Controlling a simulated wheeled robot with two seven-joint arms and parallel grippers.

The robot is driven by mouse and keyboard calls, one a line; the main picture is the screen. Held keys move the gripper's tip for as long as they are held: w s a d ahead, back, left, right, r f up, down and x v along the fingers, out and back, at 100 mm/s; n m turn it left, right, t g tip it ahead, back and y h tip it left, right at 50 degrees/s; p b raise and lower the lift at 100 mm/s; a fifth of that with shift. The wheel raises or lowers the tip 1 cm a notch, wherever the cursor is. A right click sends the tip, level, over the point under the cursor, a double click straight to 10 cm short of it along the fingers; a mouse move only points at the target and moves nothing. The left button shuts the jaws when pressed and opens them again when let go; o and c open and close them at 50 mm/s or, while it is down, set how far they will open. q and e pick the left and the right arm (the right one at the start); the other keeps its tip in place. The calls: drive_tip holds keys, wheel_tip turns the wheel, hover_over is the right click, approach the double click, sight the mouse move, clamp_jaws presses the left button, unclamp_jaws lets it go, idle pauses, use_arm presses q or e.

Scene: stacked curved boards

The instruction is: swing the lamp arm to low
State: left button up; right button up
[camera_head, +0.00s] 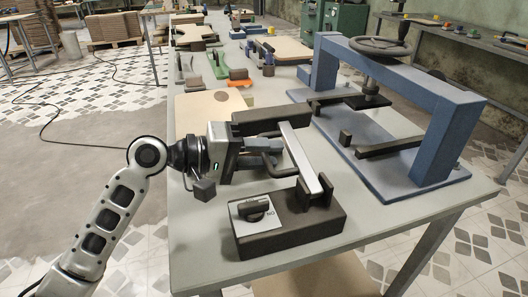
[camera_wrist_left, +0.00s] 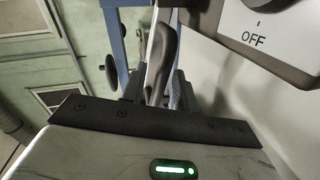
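A dark box (camera_head: 290,238) sits at the near end of the table, with a white plate and a black knob (camera_head: 256,208) on top. The wrist view shows the plate marked OFF (camera_wrist_left: 258,39). A silver bar (camera_head: 304,160), apparently the lamp arm, runs from a black bracket on this box towards a dark block behind. My left gripper (camera_head: 275,150) reaches in from the left, just left of the bar, at a dark bent handle (camera_head: 268,166). The handle also seems to show in the left wrist view (camera_wrist_left: 161,52). Whether the fingers close on it is unclear. My right gripper is out of view.
A blue press frame (camera_head: 440,130) with a handwheel (camera_head: 380,46) stands at right. A pale board (camera_head: 205,112) lies behind my gripper. Tools and blocks crowd the table's far part. The table's near left corner (camera_head: 195,240) is clear.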

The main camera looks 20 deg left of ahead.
use_arm(q)
clamp_jaws()
drive_tip(key=shift+p, duration=0.6)
drive_tip(key=shift+a+f+n+p, duration=0.1)
drive_tip(key=shift+f+n+p, duration=0.1)
drive_tip(key=shift+n+p, duration=0.25)
drive_tip(key=shift+f+g+p, duration=0.25)
drive_tip(key=shift+g+p, duration=0.05)
drive_tip(key=shift+f+n, duration=0.2)
drive_tip(key=shift+n, duration=0.05)
unclamp_jaws()
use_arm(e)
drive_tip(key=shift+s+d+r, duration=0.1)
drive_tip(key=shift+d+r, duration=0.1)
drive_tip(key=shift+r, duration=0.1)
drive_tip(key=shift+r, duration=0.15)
